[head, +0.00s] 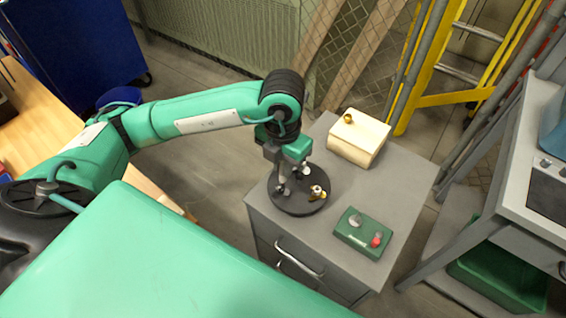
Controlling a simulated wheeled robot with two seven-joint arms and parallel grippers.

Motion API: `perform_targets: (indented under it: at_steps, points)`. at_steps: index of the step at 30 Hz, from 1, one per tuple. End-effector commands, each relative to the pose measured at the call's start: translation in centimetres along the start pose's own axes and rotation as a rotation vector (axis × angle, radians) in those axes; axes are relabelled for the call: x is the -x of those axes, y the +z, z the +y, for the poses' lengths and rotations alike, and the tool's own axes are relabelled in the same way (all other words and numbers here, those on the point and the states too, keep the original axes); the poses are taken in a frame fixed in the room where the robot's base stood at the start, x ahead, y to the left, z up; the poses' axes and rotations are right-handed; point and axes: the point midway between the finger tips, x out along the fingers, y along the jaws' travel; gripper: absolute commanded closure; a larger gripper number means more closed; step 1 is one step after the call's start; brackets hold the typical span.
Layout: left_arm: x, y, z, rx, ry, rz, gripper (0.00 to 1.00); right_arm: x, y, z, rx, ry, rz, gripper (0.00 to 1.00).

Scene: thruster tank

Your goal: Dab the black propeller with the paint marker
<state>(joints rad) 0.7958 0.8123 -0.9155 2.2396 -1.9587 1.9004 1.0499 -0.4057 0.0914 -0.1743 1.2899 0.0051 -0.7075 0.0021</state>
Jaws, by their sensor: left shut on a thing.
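My left gripper (285,182) points down over the left part of a round black disc (301,209) on the grey cabinet. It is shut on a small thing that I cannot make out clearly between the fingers. I cannot pick out the black propeller against the dark disc, nor clearly identify the paint marker. My right gripper is not in view.
The grey cabinet (405,185) also bears a cream box (357,138) with a brass knob at the back and a green control box (363,233) with a red knob at the front right. A yellow ladder (430,60) stands behind. A grey bench is at right.

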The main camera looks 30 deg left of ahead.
Motion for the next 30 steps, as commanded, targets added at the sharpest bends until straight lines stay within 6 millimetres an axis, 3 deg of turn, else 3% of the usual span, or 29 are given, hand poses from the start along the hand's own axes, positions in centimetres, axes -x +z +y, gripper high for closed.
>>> perform_targets:
  at_steps: [30]
  points:
    - [-0.28,0.03,-0.02,0.0,0.0,0.0,1.0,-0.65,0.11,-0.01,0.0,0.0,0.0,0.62]
